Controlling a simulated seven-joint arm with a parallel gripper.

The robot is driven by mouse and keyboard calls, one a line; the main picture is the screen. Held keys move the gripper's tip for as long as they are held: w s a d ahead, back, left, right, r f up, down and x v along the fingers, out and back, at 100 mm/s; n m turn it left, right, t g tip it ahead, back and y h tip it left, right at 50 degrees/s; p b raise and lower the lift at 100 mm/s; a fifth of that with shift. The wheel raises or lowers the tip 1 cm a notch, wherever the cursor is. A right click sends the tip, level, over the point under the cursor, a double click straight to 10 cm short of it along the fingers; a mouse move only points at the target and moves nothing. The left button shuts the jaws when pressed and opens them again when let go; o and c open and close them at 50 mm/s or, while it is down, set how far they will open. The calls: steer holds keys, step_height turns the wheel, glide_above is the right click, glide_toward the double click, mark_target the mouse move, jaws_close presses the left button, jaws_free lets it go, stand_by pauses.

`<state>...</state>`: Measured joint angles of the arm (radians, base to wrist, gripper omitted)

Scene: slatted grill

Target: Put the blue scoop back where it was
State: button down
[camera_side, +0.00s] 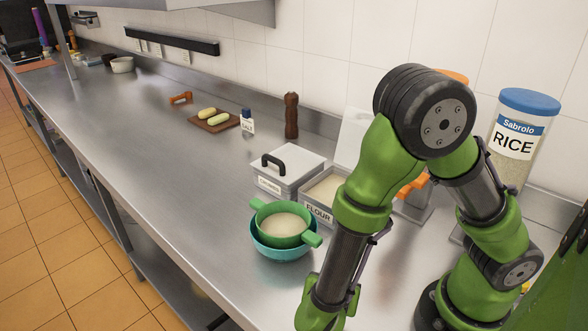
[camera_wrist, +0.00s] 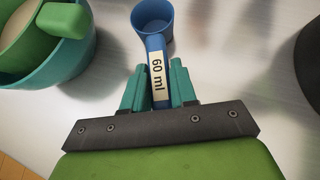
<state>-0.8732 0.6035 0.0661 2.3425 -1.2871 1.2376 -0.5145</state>
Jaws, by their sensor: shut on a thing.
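The blue scoop (camera_wrist: 152,18) shows in the wrist view, its cup pointing away from my gripper and its handle carrying a "60 ml" label. My gripper (camera_wrist: 157,82) is shut on the scoop's handle, with a teal finger on each side. The cup looks empty from what shows of its inside. A pale metal surface lies under it; I cannot tell whether the scoop touches it. In the side view the scoop and my fingers are not visible; my wrist runs off the bottom edge.
A green sieve (camera_side: 284,225) with white powder sits in a teal bowl (camera_side: 281,253), left of my arm. Behind are a flour bin (camera_side: 318,211), a lidded bin (camera_side: 288,168) and a rice jar (camera_side: 517,140). The left counter (camera_side: 165,150) is largely clear.

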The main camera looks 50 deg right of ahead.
steer(key=c, duration=0.9)
jaws_free()
steer(key=shift+f, duration=0.1)
steer(key=v, duration=1.2)
steer(key=w+d+r+m+t+y, duration=0.1)
steer(key=d+r+m+y, duration=0.4)
steer(key=m, duration=0.8)
steer(key=w+d+r+m+t+y, duration=0.2)
steer(key=d+r+m+y, duration=0.4)
steer(key=d+r+m, duration=0.3)
steer(key=shift+w+r+m+y, duration=0.3)
steer(key=shift+w+r+m, duration=0.25)
steer(key=shift+r+m, duration=1.35)
